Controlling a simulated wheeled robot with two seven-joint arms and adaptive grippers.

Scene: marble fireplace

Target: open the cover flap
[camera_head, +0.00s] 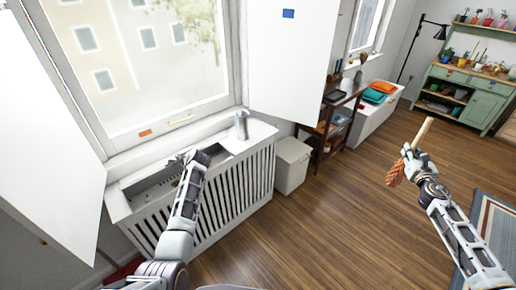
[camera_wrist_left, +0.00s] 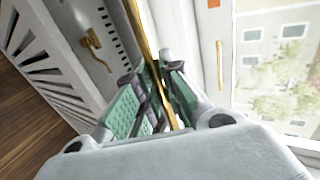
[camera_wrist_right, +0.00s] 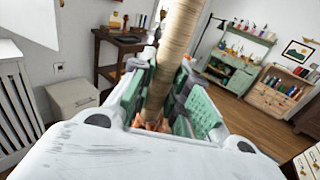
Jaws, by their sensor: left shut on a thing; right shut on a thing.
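The white radiator cover (camera_head: 240,180) with a slatted front stands below the window. The left part of its top is open, and its inside shows there. My left gripper (camera_head: 183,158) is at this opening. In the left wrist view its fingers (camera_wrist_left: 155,95) are shut on a thin gold-brown edge (camera_wrist_left: 143,30), seemingly the cover flap's edge; the fingers hide part of it. The flap's exact angle is unclear. A brass valve (camera_wrist_left: 97,45) shows inside the cover. My right gripper (camera_head: 412,158) is shut on a brush with a pale wooden handle (camera_head: 424,131) and orange-brown bristles (camera_head: 396,174), held in the air.
A grey vase (camera_head: 241,125) stands on the cover's right part. White shutter panels (camera_head: 45,120) flank the window. A pale box (camera_head: 292,165) and a dark shelf (camera_head: 335,125) stand to the right. The wooden floor (camera_head: 330,215) between my arms is clear.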

